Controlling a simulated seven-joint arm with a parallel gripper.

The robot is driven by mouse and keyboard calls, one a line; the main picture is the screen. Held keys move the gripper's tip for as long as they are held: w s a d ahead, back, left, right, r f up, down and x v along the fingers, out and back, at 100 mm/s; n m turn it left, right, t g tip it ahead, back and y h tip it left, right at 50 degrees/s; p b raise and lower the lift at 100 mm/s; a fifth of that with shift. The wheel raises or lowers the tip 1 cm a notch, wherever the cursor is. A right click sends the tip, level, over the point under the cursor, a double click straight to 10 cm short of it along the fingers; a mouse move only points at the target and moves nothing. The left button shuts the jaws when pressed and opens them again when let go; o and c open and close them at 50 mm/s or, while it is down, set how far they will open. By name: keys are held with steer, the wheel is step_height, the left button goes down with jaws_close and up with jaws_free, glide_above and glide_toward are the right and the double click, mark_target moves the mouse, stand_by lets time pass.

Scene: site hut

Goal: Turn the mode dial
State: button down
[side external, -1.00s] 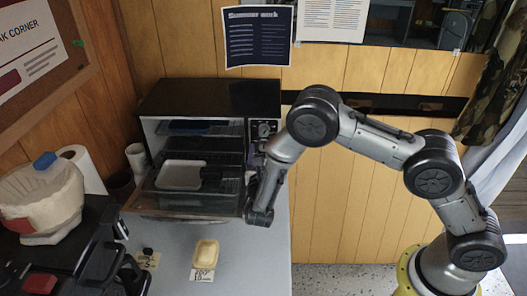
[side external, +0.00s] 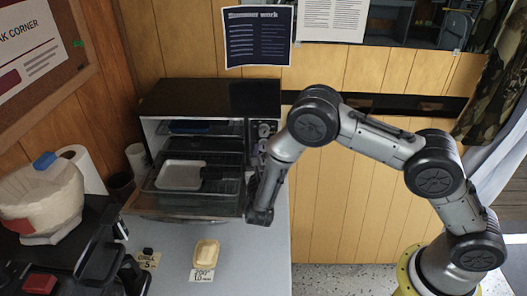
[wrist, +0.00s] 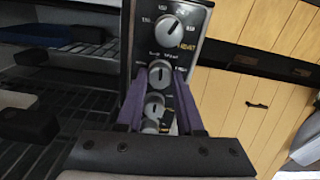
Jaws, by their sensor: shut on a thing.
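The toaster oven (side external: 210,97) stands against the wooden wall with its front open. Its control panel (wrist: 205,20) shows a column of round dials in the wrist view. The upper dial (wrist: 168,29) is marked HEAT and stands clear above my fingers. My gripper (wrist: 160,76) has its two purple fingers on either side of the middle dial (wrist: 160,72), shut on it. The small lettering above this dial appears to read Mode. A lower dial (wrist: 154,107) shows between the fingers, partly covered.
A pale tray (side external: 180,174) with a dark handle sits in the oven opening, left of my wrist. A paper roll (side external: 82,168) and dark equipment are at left. Free room lies right of the oven.

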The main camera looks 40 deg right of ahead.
steer(key=n, duration=0.4)
stand_by(0.3)
steer(key=c, duration=0.5)
jaws_free()
steer(key=shift+c, duration=0.2)
steer(key=shift+s+a, duration=0.1)
steer(key=v, duration=1.3)
steer(key=shift+s+a, duration=0.2)
steer(key=shift+s, duration=0.05)
steer(key=shift+r, duration=0.1)
